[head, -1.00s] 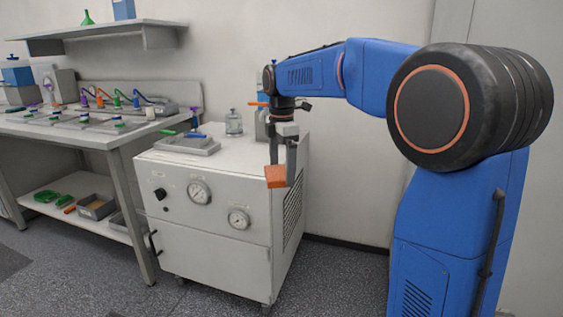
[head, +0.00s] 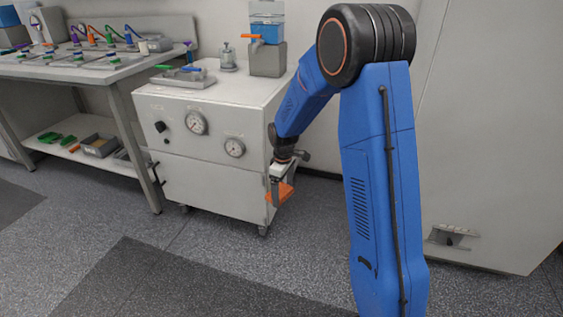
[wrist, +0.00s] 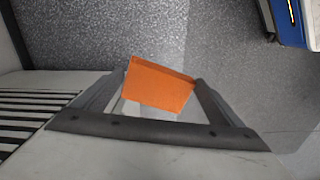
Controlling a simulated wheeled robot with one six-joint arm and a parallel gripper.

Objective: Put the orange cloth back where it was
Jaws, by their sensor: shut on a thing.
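The orange cloth (head: 281,194) looks like a small flat folded piece. My gripper (head: 279,196) is shut on it and holds it in the air in front of the white cabinet's right front corner, above the floor. In the wrist view the cloth (wrist: 160,84) sits between the two fingertips of my gripper (wrist: 160,88), with grey floor beyond it. Another orange item (head: 74,148) lies on the lower shelf of the bench at left; it is too small to tell what it is.
The bench's lower shelf (head: 120,165) holds green items and a grey bin (head: 99,146). The floor in front is clear.

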